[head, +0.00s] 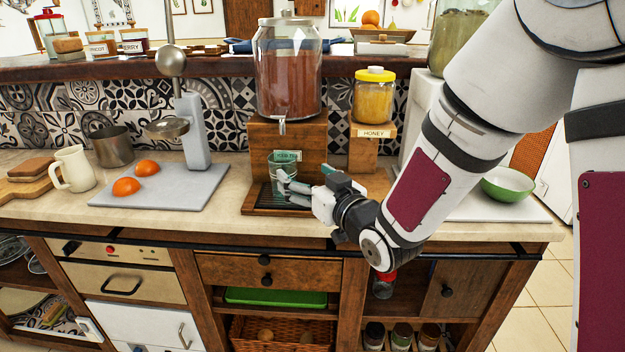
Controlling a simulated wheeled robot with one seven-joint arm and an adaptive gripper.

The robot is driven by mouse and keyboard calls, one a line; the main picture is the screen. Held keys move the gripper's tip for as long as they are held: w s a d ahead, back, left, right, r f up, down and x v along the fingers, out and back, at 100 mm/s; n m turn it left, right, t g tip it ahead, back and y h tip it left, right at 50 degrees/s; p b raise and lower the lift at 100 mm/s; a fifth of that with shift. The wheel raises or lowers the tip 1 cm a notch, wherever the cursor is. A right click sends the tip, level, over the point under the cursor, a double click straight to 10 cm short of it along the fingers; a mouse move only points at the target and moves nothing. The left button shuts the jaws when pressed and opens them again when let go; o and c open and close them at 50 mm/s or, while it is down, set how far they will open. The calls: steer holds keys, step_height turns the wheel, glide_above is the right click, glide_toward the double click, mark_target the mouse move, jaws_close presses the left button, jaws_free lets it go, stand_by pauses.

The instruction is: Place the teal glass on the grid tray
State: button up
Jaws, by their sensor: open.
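The teal glass (279,168) is upright and see-through, in front of the wooden dispenser stand. The grid tray (262,208) is a dark slatted tray at the foot of that stand, and the glass is over it. My gripper (291,190) reaches in from the right, open, with its fingers at the lower part of the glass. The fingers hide part of the glass's base, so I cannot tell whether it touches the tray or whether the fingers touch it.
A large dispenser jar (290,75) stands above on the wooden stand (320,140). A honey jar (373,98) is to the right. A grey board (165,192) with oranges and a citrus press lies left. A green bowl (507,185) sits far right. Counter is clear left of the tray.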

steer(key=shift+s+d, duration=0.15)
steer(key=shift+s, duration=0.05)
steer(key=s+d+m+g+h, duration=0.2)
steer(key=s+d+g+h, duration=0.15)
steer(key=s+d, duration=0.35)
steer(key=s+d+m+g+h, duration=0.1)
steer(key=s+d+g+h, duration=0.1)
steer(key=s+d+h, duration=0.5)
steer(key=s+d+m+g, duration=0.1)
steer(key=s+d+g, duration=0.2)
steer(key=s, duration=0.9)
steer(key=s+d+m+g+y, duration=0.1)
steer(key=s+d+g, duration=0.3)
steer(key=s, duration=0.9)
steer(key=shift+d+r+m+g, duration=0.15)
steer(key=shift+r+m+g, duration=0.3)
steer(key=shift+m, duration=0.25)
